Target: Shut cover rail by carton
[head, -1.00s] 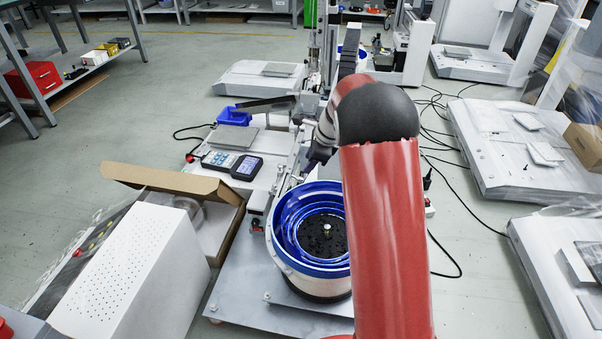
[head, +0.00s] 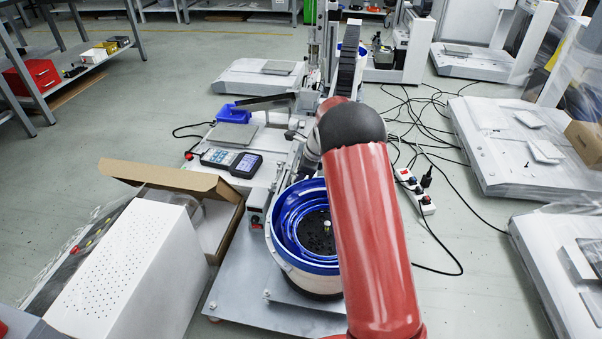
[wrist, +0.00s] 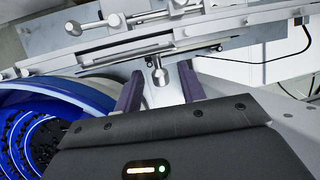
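The open carton (head: 222,188) stands on the left in the head view, its flap raised, beside the screwdriver machine. In the wrist view a long metal rail (wrist: 215,32) runs across the top, with bright bolts or knobs on it. I cannot tell for certain which part is the cover rail. A small metal knob (wrist: 159,76) sticks out from the rail's near side. My gripper (wrist: 161,71) is open, with its two dark fingers on either side of this knob and visible gaps to it. In the head view my arm hides most of the rail and gripper.
A blue-lined bowl feeder (head: 290,265) stands close by my gripper, partly behind my arm. A handheld controller (head: 231,161) lies on the machine's base. A white perforated box (head: 125,275) is at front left. Cables and a power strip (head: 415,190) lie on the right.

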